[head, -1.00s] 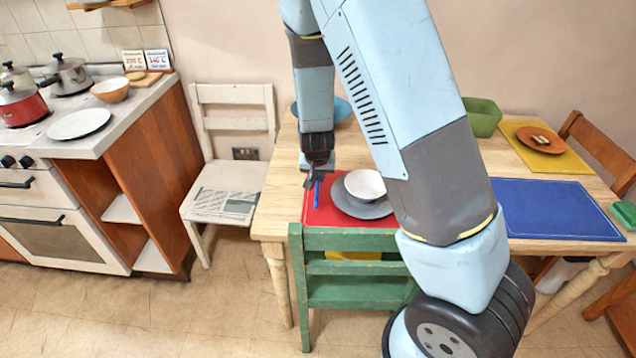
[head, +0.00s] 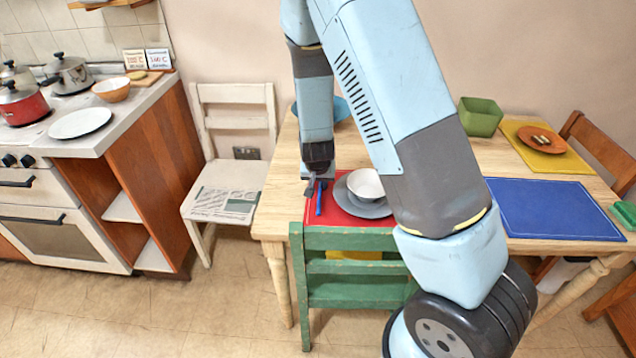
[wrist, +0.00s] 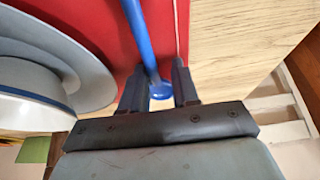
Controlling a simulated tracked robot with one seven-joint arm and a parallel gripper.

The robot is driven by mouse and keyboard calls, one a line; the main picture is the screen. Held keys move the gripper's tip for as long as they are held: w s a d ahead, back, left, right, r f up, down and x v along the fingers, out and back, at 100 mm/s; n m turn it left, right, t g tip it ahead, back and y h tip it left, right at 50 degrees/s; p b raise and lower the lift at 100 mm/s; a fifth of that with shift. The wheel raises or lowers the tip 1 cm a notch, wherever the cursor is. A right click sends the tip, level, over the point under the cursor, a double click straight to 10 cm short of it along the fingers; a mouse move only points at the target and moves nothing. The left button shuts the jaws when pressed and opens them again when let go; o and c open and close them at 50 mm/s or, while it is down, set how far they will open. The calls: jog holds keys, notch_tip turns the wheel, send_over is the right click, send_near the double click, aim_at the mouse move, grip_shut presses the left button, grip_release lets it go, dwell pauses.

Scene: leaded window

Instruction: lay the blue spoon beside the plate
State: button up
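The blue spoon (head: 319,199) lies on the red placemat (head: 318,217), left of the grey plate (head: 352,205) with a small gap between them. In the wrist view the spoon's handle (wrist: 147,45) runs up between my fingers, its rounded end near their bases. My gripper (head: 312,186) is over the left edge of the mat. In the wrist view its two fingers (wrist: 157,80) stand apart, one on each side of the spoon, with a gap showing. The plate (wrist: 97,75) is to the left there. The spoon's far part is cut off.
A white bowl (head: 366,184) sits on the plate. A green chair (head: 350,240) stands close in front of the mat. A blue placemat (head: 555,209) and a green container (head: 480,117) are further right on the table. A white chair (head: 225,170) stands to the left.

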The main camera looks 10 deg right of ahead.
aim_at(318, 191)
jog(key=shift+s+d+f, duration=0.1)
jog(key=shift+s+d, duration=0.05)
jog(key=v, duration=1.2)
dwell(0.3)
jog(key=shift+r, duration=0.25)
jog(key=s+d+r, duration=0.4)
jog(key=s+r, duration=0.4)
jog(key=r, duration=0.1)
jog(key=s+d+r+n, duration=0.1)
jog(key=s+d+r, duration=0.4)
jog(key=s+r, duration=0.2)
jog(key=s+d+r+n+t, duration=0.1)
jog(key=s+d+r, duration=0.4)
jog(key=s+r, duration=0.3)
notch_tip(318, 191, up, 3)
jog(key=shift+s+r+y, duration=0.15)
jog(key=shift+s+y, duration=0.2)
jog(key=shift+y, duration=0.05)
